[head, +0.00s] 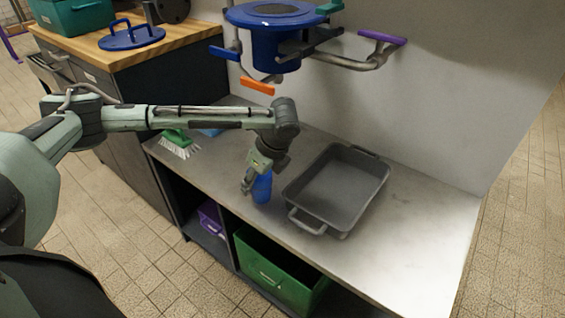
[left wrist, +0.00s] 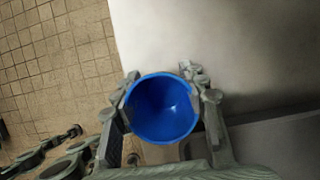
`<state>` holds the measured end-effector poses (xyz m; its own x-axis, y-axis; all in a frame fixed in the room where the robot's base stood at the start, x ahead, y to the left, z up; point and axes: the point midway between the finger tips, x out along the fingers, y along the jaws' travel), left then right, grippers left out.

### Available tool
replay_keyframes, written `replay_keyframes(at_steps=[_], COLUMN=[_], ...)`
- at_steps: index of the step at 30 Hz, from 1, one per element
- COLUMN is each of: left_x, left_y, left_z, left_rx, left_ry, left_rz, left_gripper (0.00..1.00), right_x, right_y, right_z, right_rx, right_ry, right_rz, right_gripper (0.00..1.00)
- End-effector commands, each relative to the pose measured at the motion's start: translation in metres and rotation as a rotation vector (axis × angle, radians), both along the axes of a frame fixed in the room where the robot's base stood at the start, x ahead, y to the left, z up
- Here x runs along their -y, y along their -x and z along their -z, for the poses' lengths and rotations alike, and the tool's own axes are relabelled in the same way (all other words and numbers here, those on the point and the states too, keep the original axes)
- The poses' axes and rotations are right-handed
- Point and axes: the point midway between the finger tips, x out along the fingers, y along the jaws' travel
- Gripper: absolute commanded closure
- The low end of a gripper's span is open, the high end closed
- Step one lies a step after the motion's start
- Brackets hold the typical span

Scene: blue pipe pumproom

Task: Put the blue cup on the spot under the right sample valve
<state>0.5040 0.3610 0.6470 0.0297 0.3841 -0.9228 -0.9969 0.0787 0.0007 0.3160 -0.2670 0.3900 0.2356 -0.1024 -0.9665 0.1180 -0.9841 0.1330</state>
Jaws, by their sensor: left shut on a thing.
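The blue cup (head: 263,188) is near the counter's front edge, left of the grey tray. My left gripper (head: 255,184) is shut around its sides. In the left wrist view the cup (left wrist: 162,108) shows its open mouth and empty inside, with a finger of my left gripper (left wrist: 168,92) on each side. I cannot tell whether its base touches the counter. The blue vessel (head: 275,40) above carries pipes and levers: a purple-handled one (head: 382,38) at right, an orange one (head: 258,86) at front. No marked spot can be made out.
A grey tray (head: 318,219) with raised handles stands right of the cup on the metal counter (head: 410,235). A green brush (head: 177,143) lies at left. Below are a green crate (head: 268,275) and a purple bin (head: 211,218). The counter's right part is clear.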

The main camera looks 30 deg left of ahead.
Motion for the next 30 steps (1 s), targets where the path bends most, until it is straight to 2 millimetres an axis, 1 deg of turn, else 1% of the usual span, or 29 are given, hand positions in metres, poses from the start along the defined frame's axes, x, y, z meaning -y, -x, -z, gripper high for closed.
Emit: replay_keyframes(at_steps=[1,3,6,9,14,20,21,24,30], left_x=[0.002,0.003,0.005,0.006,0.007,0.010,0.008,0.008,0.008], left_y=[-0.015,-0.033,-0.053,-0.065,-0.077,-0.111,-0.108,-0.108,-0.108], left_z=[0.000,0.000,0.000,0.000,0.000,0.000,0.007,0.014,0.015], left_rx=[0.003,0.002,0.001,-0.001,-0.001,0.000,-0.004,-0.002,-0.001], left_ry=[0.000,0.000,0.001,0.001,0.000,0.000,-0.002,-0.001,0.000], left_rz=[-0.001,-0.001,-0.001,-0.001,-0.001,-0.001,-0.001,0.000,0.000], left_gripper=[0.79,0.79,0.79,0.79,0.79,0.79,0.79,0.79,0.79], right_x=[0.000,-0.001,-0.001,0.000,0.001,0.001,0.001,0.002,0.002], right_y=[-0.001,-0.004,-0.007,-0.008,-0.009,-0.013,-0.013,-0.014,-0.013], right_z=[-0.001,-0.005,-0.009,-0.011,-0.012,-0.016,-0.017,-0.018,-0.018], right_rx=[0.003,0.011,0.020,0.019,0.019,0.026,0.028,0.029,0.028], right_ry=[0.001,0.001,0.001,0.003,0.005,0.006,0.006,0.008,0.008], right_rz=[-0.001,-0.002,-0.003,-0.001,-0.001,0.000,0.000,0.000,0.000], right_gripper=[0.07,0.07,0.07,0.07,0.07,0.07,0.07,0.07,0.07])
